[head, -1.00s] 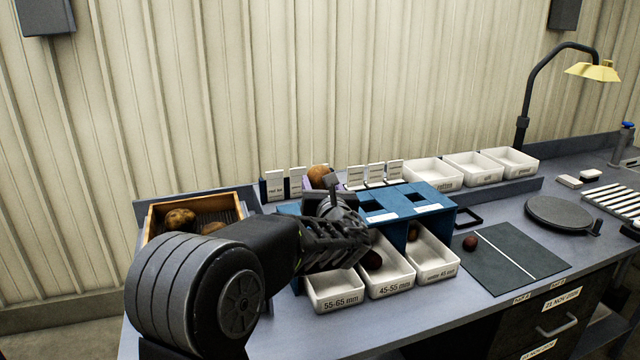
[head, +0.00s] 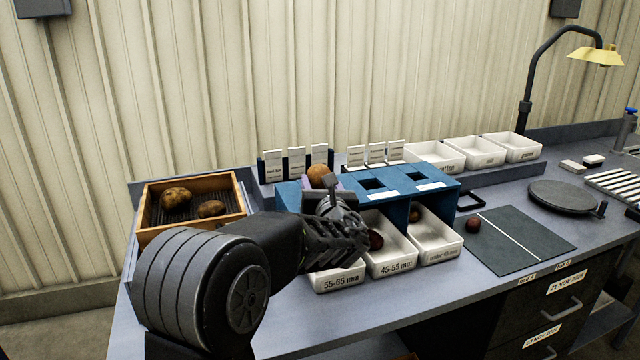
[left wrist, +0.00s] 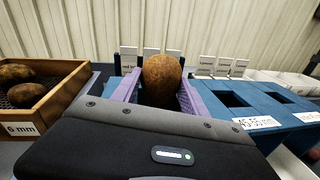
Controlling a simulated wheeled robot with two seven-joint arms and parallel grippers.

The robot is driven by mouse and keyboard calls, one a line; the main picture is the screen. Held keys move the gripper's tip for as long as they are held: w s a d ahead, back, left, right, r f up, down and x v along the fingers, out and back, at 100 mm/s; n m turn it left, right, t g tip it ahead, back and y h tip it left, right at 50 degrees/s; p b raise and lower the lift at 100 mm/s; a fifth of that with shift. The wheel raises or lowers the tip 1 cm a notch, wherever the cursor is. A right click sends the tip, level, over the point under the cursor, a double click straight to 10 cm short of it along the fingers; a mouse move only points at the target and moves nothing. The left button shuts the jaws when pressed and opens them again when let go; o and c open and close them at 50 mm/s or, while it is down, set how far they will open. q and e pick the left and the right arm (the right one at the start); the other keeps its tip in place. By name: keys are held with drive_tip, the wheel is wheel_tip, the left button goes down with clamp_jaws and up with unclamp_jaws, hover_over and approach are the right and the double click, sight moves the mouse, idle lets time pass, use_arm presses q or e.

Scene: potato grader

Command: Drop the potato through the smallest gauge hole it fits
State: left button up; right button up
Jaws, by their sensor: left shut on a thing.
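A brown potato (head: 318,174) is held upright between the purple fingers of my left gripper (head: 319,180). It also shows in the left wrist view (left wrist: 162,80), pinched between both fingers (left wrist: 160,92). The blue gauge stand (head: 440,191) has two visible square holes, one in the middle (head: 372,183) and one at the right (head: 415,177). My gripper is over the left part of the stand. That part's hole is hidden by the gripper and potato. White trays stand below, labelled 55-65 mm (head: 340,284), 45-55 mm (head: 397,268) and under 45 mm (head: 440,252).
A wooden crate (head: 152,235) with two potatoes stands at the left. Card holders (head: 296,165) and white tubs (head: 475,152) stand behind.

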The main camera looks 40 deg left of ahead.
use_arm(q)
drive_tip(key=shift+f, duration=0.2)
drive_tip(key=o, duration=1.6)
drive_tip(key=o, duration=0.3)
